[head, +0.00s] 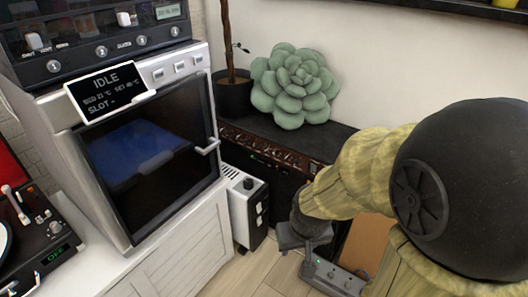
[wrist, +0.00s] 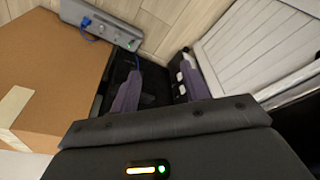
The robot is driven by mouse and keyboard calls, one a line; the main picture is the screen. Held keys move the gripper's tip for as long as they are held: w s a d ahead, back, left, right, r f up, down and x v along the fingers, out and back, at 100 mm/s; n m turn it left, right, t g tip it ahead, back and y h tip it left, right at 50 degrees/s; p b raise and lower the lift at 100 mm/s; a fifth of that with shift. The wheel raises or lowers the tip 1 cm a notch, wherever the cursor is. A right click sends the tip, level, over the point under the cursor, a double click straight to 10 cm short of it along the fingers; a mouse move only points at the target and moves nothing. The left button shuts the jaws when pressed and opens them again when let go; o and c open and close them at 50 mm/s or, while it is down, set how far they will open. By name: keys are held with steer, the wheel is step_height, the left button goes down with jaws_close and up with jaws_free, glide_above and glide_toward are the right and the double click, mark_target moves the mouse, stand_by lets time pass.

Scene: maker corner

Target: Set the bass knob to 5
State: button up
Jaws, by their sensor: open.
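A dark amplifier-like cabinet (head: 300,135) stands by the wall, with a brown-red control strip (head: 265,150) along its upper front edge. Small knobs sit on the strip, but they are too small to read, and I cannot pick out the bass knob or its setting. My gripper (head: 300,243) is in front of the cabinet, low and pointing down, below the strip's right end. In the wrist view my gripper (wrist: 160,68) is open, its two purple-grey fingers apart with nothing held between them. My arm hides the cabinet's right part.
A green succulent cushion (head: 295,88) and a potted plant (head: 232,95) are on the cabinet. A white heater-like unit (head: 240,205) stands left of my gripper. A power strip (head: 332,277) and cardboard box (wrist: 60,70) are close by. A printer-like machine (head: 145,155) stands left.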

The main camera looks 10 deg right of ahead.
steer(key=shift+r, duration=0.1)
steer(key=c, duration=0.3)
steer(key=p+v, duration=0.3)
steer(key=w+p+v, duration=0.1)
steer(key=p+v, duration=0.2)
steer(key=p, duration=0.1)
steer(key=w+p+v, duration=0.1)
steer(key=p+v, duration=0.2)
steer(key=v, duration=0.1)
steer(key=shift+w+r, duration=0.1)
steer(key=shift+r, duration=0.2)
steer(key=shift+c, duration=0.3)
steer(key=shift+f, duration=0.1)
